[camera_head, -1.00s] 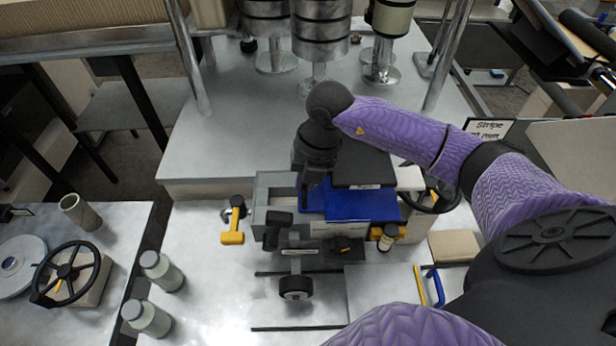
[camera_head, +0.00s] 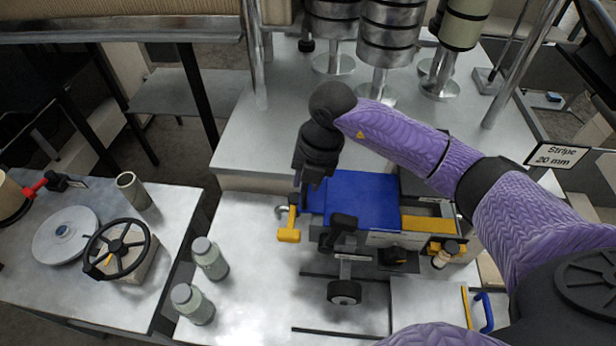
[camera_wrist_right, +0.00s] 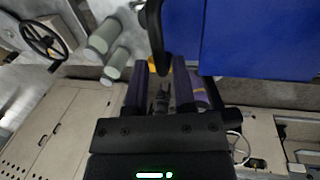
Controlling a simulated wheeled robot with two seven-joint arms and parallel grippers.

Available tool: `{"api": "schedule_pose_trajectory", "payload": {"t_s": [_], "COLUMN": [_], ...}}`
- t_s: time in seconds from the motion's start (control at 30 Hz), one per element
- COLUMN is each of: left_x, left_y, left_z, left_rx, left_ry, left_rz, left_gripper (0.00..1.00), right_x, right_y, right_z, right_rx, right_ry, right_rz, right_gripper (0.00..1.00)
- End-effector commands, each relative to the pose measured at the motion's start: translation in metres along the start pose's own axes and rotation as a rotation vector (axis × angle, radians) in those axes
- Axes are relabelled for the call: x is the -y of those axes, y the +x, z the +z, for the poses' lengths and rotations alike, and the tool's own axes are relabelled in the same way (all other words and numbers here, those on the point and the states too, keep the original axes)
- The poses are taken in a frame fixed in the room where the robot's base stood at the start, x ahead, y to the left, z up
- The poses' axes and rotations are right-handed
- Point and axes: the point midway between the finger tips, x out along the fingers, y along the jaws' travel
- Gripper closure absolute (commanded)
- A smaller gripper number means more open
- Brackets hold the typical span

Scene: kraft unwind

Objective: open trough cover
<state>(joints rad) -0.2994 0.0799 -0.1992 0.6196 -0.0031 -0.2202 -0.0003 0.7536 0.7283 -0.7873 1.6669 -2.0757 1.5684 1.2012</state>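The trough cover (camera_head: 365,198) is a flat blue plate lying over the left part of the trough machine. To its right, a yellow strip (camera_head: 428,223) of the trough shows uncovered. In the right wrist view the blue cover (camera_wrist_right: 262,40) fills the upper right, with a black curved handle (camera_wrist_right: 155,35) at its left edge. My right gripper (camera_head: 302,192) points down at the cover's left edge. In the wrist view its two fingers (camera_wrist_right: 158,70) stand apart, with the handle's end near the gap; contact is unclear. My left gripper is not in view.
A yellow-handled lever (camera_head: 289,230) is left of the cover. Two grey-green bottles (camera_head: 210,258) stand at the front left. A handwheel (camera_head: 117,248) and a disc are on the left table. Metal rollers (camera_head: 390,40) stand behind. My purple right arm hides part of the machine's right side.

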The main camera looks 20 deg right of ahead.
Motion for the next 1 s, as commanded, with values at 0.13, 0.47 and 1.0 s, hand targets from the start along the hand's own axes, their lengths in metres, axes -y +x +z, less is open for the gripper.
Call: {"api": "schedule_pose_trajectory", "payload": {"t_s": [0.13, 0.47, 1.0], "left_x": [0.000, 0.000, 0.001], "left_y": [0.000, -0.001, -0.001], "left_z": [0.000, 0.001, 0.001], "left_rx": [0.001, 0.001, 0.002], "left_ry": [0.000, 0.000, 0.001], "left_rz": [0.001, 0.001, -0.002], "left_gripper": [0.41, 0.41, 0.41], "right_x": [0.000, 0.000, 0.000], "right_y": [0.001, -0.062, -0.099], "right_z": [-0.001, 0.001, 0.000], "right_rx": [-0.002, 0.003, -0.002], "right_ry": [0.000, -0.001, 0.000], "right_rz": [-0.001, 0.001, -0.001], "right_gripper": [0.68, 0.68, 0.68]}}
